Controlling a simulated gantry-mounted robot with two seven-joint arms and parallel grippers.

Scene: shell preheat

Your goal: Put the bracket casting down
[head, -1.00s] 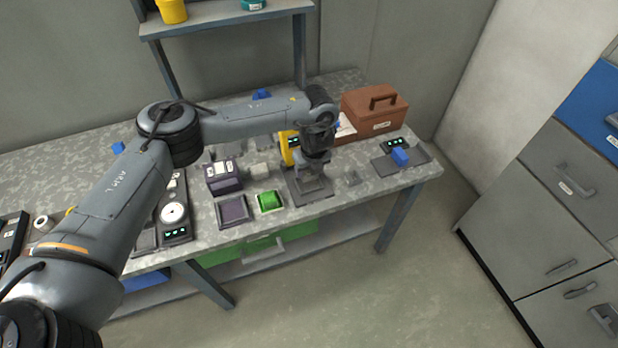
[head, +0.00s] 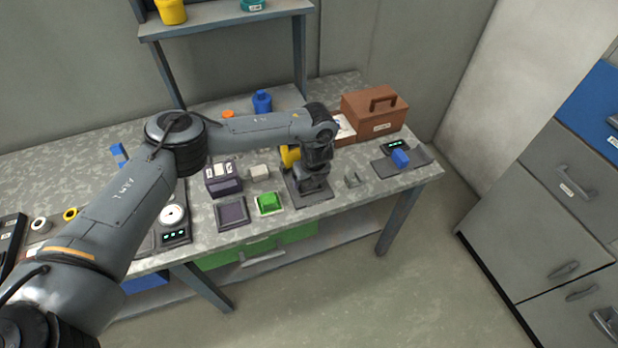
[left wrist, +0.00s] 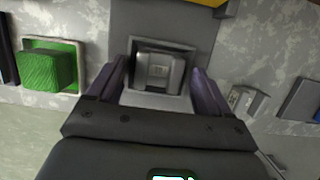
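My left gripper (head: 312,190) points down over a dark base plate with a yellow-topped stand (head: 290,156). In the left wrist view its two fingers (left wrist: 163,76) are spread, with a gap on both sides of a grey metal part (left wrist: 158,72). This part, seemingly the bracket casting, sits within a dark square frame (left wrist: 130,52) on the plate. The gripper hides it in the head view. A second small grey bracket-shaped piece (head: 355,179) stands on the table to the right; it also shows in the left wrist view (left wrist: 243,101). My right gripper is not in view.
A green block in a tray (head: 268,203), a dark empty tray (head: 232,213) and a purple box (head: 222,177) stand left of the plate. A brown toolbox (head: 374,112) is behind. The front table edge is close.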

